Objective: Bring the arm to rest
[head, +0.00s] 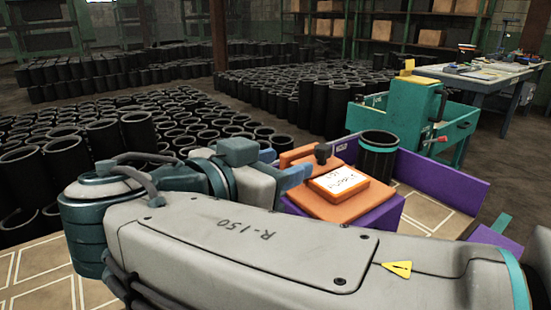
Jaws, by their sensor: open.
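My arm stretches across the front of the head view from the lower right to the left, where its elbow or wrist joint bends back. My gripper (291,170) points right, with its blue-grey fingers apart and nothing seen between them. It is beside the left side of an orange-topped purple box (330,200), which carries a white label. I cannot tell whether the fingers touch the box. My arm hides part of the box's lower front.
A black sleeve with a teal band (378,155) stands behind the box, near a purple panel (440,180). A teal machine (408,105) is behind it. Many black rubber sleeves (180,115) stand at left and back. A workbench (480,80) is at back right.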

